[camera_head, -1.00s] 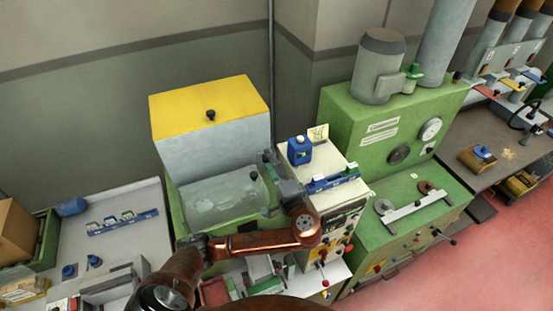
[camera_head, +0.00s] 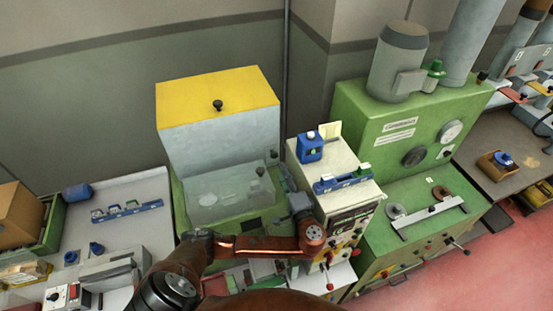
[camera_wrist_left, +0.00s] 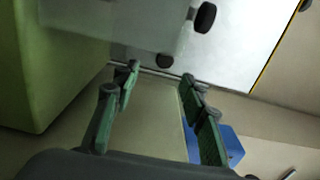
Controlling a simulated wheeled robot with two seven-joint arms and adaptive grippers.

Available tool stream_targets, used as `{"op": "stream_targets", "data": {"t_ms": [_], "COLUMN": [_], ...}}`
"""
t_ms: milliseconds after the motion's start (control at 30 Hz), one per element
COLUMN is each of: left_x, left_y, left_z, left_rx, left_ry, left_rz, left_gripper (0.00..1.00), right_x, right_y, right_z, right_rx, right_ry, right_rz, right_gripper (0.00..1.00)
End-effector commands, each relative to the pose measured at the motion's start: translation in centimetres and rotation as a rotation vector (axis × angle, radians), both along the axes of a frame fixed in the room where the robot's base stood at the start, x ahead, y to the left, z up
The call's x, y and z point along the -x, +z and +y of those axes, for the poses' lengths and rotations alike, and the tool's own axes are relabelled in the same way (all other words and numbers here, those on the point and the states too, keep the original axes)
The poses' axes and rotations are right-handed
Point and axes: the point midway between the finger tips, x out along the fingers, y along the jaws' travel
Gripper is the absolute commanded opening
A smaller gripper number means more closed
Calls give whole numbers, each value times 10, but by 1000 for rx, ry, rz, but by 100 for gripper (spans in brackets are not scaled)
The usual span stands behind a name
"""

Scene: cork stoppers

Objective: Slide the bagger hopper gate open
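The bagger is the machine with a pale grey hopper (camera_head: 222,142) under a yellow lid (camera_head: 218,95). A clear guard box (camera_head: 230,195) stands in front of the hopper. A small black knob (camera_head: 260,171) shows at its upper right. In the left wrist view, the pale hopper face (camera_wrist_left: 235,50) is ahead, with two dark knobs, one (camera_wrist_left: 205,17) above the other (camera_wrist_left: 165,60). I cannot tell which part is the gate. My left gripper (camera_head: 279,172) is right of the guard; its green-padded fingers (camera_wrist_left: 160,75) are apart and empty. My right gripper is not in view.
A pale bench (camera_head: 140,185) lies at left.

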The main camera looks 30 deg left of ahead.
Motion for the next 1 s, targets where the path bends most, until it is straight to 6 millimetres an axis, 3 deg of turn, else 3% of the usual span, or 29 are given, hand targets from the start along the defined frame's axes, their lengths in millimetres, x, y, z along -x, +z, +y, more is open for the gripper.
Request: {"op": "stream_targets", "data": {"t_ms": [33,200,400,767,1000], "left_x": [-9,-28,-41,-44,-44], "left_y": [10,9,7,6,6], "left_z": [13,37,51,54,54], "left_rx": [-6,-4,-4,-1,-1], "left_ry": [8,8,6,6,6], "left_rz": [-9,-9,-7,-7,-7], "left_gripper": [39,39,39,39,23], "right_x": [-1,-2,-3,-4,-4], "right_y": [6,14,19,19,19], "right_z": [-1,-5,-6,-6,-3], "right_rx": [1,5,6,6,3], "right_ry": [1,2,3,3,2], "right_rz": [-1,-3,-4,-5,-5], "right_gripper": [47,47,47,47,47]}}
